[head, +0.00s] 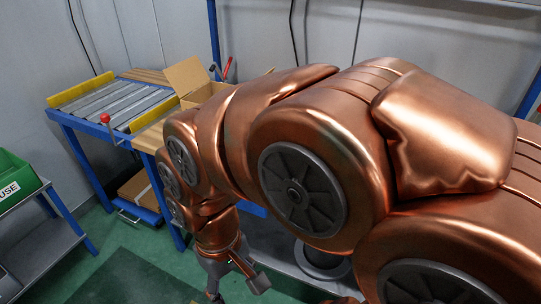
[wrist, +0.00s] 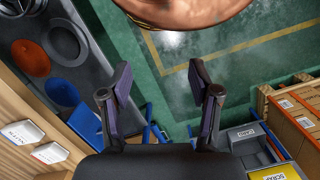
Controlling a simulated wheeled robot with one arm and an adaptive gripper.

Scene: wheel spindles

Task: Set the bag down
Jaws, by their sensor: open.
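No bag can be made out in either view. My gripper (wrist: 160,82) is open in the wrist view, with its two dark fingers spread wide and nothing between them but green floor. In the head view only a small grey part of my gripper (head: 214,284) shows at the bottom, below my copper arm. The arm hides much of the middle and right of that view.
A blue-framed roller table (head: 120,98) with an open cardboard box (head: 195,85) stands behind. A green bin (head: 14,180) sits on a grey cart at left. The wrist view shows coloured discs (wrist: 31,57) at left and a yellow-labelled bin (wrist: 275,173) at lower right.

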